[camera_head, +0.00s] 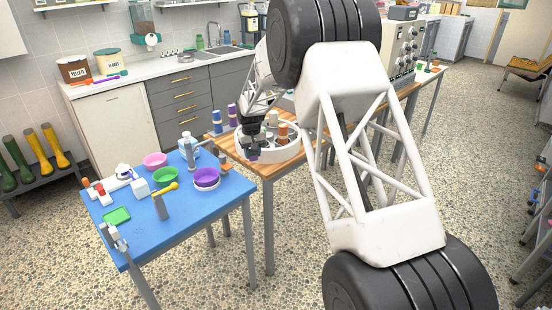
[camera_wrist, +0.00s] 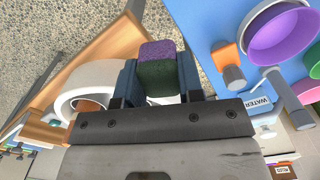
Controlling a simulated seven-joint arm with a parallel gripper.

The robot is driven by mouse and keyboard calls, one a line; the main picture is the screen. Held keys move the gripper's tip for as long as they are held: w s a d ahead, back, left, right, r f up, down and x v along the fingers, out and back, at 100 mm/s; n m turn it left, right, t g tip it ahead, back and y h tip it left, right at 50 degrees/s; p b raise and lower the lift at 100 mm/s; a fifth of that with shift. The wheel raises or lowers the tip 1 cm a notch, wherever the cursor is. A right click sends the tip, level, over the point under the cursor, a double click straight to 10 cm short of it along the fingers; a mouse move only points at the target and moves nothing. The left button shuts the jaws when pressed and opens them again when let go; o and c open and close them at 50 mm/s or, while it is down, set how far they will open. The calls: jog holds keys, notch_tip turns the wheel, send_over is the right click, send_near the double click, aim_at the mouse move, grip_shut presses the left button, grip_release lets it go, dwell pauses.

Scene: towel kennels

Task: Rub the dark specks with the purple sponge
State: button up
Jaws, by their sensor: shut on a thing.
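In the wrist view my gripper (camera_wrist: 158,78) is shut on the purple sponge (camera_wrist: 158,50), which has a purple face and a dark green body between the two fingers. The sponge (camera_head: 253,156) shows only as a small purple patch under the fingers in the head view. I cannot make out any dark specks in either view.
The white round tray (camera_head: 278,156) with bottles stands on the wooden table (camera_head: 238,157). The blue table (camera_head: 190,220) holds a purple bowl (camera_head: 206,184), a green bowl (camera_head: 166,182), a pink bowl (camera_head: 154,160) and a green square (camera_head: 117,216). Purple and blue cylinders stand behind my gripper.

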jog(key=s+a+r+n, duration=0.2)
jog(key=s+a+n, duration=0.1)
jog(key=a, duration=0.6)
jog(key=s+a+r+n, duration=0.2)
jog(key=s+a+r, duration=0.1)
jog(key=a, duration=0.6)
jog(key=s+a+r+n, duration=0.2)
jog(key=s+a+n, duration=0.1)
jog(key=a, duration=0.6)
jog(key=s+a+f+n, duration=0.3)
jog(key=s+a+f, duration=0.2)
jog(key=s, duration=0.4)
jog(key=s+a+f+n, duration=0.2)
jog(key=s+a+f, duration=0.3)
jog(key=s+a, duration=0.2)
jog(key=s, duration=0.2)
jog(key=shift+s+a+f+n, duration=0.15)
jog(key=shift+s+a+n, duration=0.15)
jog(key=shift+a+n, duration=0.1)
